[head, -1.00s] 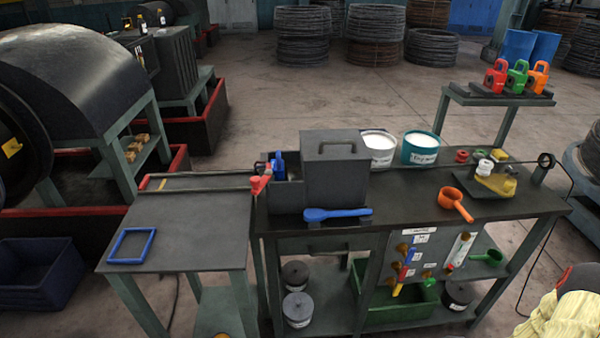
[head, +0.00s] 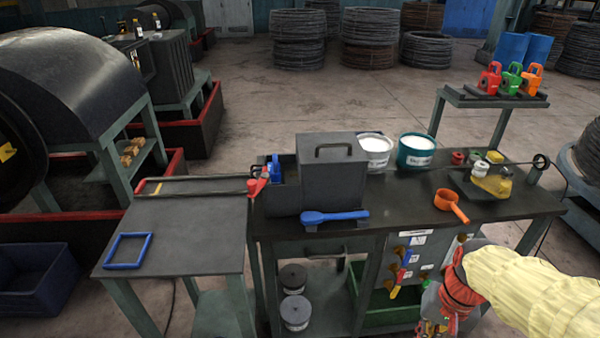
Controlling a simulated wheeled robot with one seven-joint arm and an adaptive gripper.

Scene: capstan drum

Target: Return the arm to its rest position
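My arm, in a pale yellow cover with a red and grey wrist, reaches in from the right edge of the head view. My gripper (head: 436,328) is at the bottom edge, low in front of the right part of the workbench (head: 400,228). It is small, partly cut off by the frame, and its fingers are not clear. I cannot tell whether it is open or shut, or whether it holds anything. The arm hides part of the lower shelf and the bench's right front.
On the bench are a dark lidded box (head: 330,180), a blue scoop (head: 335,216), an orange ladle (head: 451,204) and two tubs (head: 416,152). A side table (head: 185,235) bears a blue frame (head: 128,251). Colored padlock-like blocks (head: 511,78) stand on a rear stand.

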